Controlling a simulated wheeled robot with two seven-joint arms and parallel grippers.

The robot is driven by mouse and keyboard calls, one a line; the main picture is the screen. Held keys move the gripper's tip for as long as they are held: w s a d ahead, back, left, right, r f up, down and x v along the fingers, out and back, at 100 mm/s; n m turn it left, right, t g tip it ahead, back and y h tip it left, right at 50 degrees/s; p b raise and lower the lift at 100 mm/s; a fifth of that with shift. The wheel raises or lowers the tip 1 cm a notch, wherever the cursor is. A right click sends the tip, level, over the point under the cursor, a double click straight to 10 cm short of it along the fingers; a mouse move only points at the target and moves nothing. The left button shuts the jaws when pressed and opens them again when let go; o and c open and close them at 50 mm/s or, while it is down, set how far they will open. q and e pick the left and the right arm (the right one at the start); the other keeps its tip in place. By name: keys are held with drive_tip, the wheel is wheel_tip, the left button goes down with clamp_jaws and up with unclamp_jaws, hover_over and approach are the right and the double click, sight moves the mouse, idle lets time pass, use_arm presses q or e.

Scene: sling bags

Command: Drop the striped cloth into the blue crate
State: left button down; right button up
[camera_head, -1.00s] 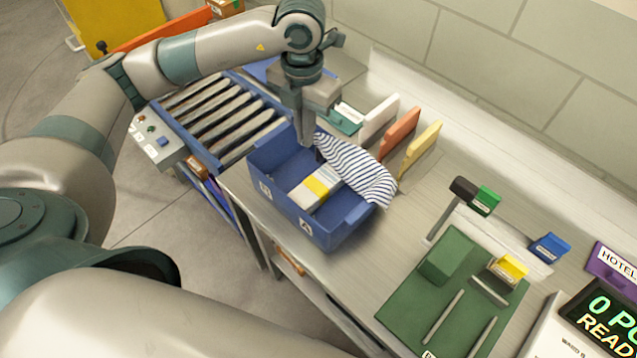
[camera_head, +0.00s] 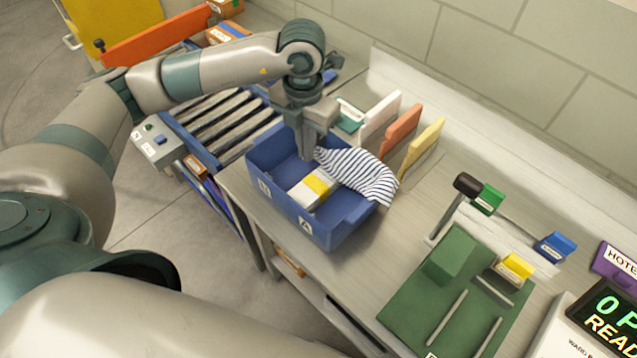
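The blue crate (camera_head: 281,205) stands on the grey bench, with a white and yellow packet (camera_head: 311,188) inside it. The striped cloth (camera_head: 358,172), white with dark blue stripes, lies slanting over the crate's right side, part inside and part over the rim. My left gripper (camera_head: 306,155) points down into the crate at the cloth's upper left end. Its fingertips are close to the cloth's edge, and I cannot tell whether they hold it. My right gripper is not in view.
A roller conveyor (camera_head: 222,122) lies left of the crate. White, orange (camera_head: 398,132) and yellow upright dividers stand behind it. A green board (camera_head: 400,300) with a post and small coloured boxes is at the right. Bare bench lies between.

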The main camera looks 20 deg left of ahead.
use_arm(q)
drive_tip(key=c, duration=0.6)
unclamp_jaws()
drive_tip(key=shift+c, duration=0.2)
wheel_tip(320, 180, up, 5)
drive_tip(key=shift+r+p, duration=0.2)
drive_tip(key=shift+p, duration=1.05)
drive_tip(key=shift+r, duration=0.1)
